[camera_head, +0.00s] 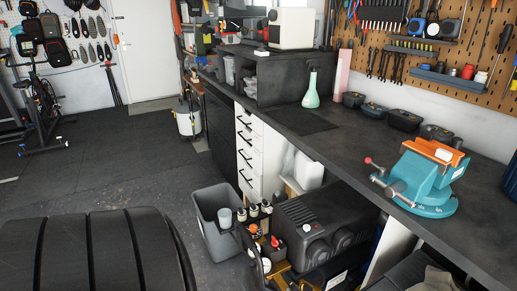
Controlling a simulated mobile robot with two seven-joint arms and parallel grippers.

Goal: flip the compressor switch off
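A dark grey boxy machine (322,210) that looks like the compressor sits low under the workbench, in an open bay. Neither of my grippers is in view.
The dark workbench top (370,150) overhangs the bay and carries a teal vise (425,180). A grey bin (213,215) stands left of the machine. A large black ribbed object (95,250) fills the lower left. Open floor (110,150) lies beyond it.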

